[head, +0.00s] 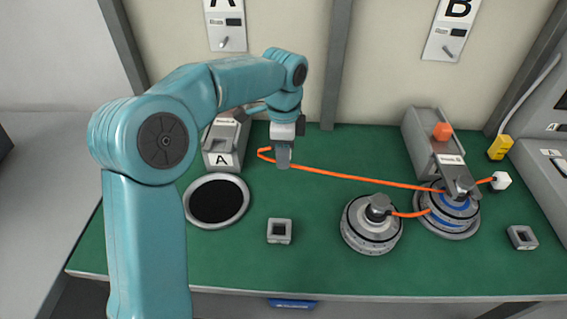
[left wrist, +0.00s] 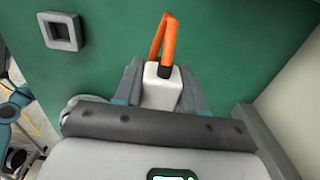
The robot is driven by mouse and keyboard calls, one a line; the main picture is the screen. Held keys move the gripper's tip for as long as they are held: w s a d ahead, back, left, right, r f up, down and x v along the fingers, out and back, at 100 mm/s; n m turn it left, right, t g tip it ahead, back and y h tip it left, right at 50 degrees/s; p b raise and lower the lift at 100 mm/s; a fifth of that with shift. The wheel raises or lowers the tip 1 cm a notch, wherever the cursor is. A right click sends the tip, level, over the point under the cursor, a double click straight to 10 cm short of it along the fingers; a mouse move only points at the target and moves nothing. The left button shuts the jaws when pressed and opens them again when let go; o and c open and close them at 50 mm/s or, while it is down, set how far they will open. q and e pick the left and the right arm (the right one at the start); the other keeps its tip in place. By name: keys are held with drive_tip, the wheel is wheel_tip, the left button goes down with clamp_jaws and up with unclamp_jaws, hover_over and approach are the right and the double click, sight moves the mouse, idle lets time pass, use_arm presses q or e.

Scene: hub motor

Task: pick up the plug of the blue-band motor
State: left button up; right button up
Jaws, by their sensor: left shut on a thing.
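The blue-band motor (head: 447,218) sits on the green bench at the right, under the arm of fixture B. A long orange cable (head: 350,178) runs left from its top to my left gripper (head: 283,160). In the left wrist view, my left gripper (left wrist: 160,88) is shut on a white plug (left wrist: 160,90), with the orange cable (left wrist: 163,38) looping up from it. The head view mostly hides this plug behind the fingers. A second white plug (head: 502,181) lies right of the blue-band motor on a short orange cable. My right gripper is out of view.
A plain grey motor (head: 371,232) stands left of the blue-band one, with an orange cable reaching toward it. Square sockets (head: 280,231) and (head: 521,237) sit near the front. A black round pad (head: 217,202) and fixture A (head: 222,160) are at left. A yellow connector (head: 500,147) is back right.

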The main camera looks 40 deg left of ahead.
use_arm(q)
wheel_tip(320, 180, up, 12)
drive_tip(key=p, duration=0.3)
drive_tip(key=shift+r, duration=0.2)
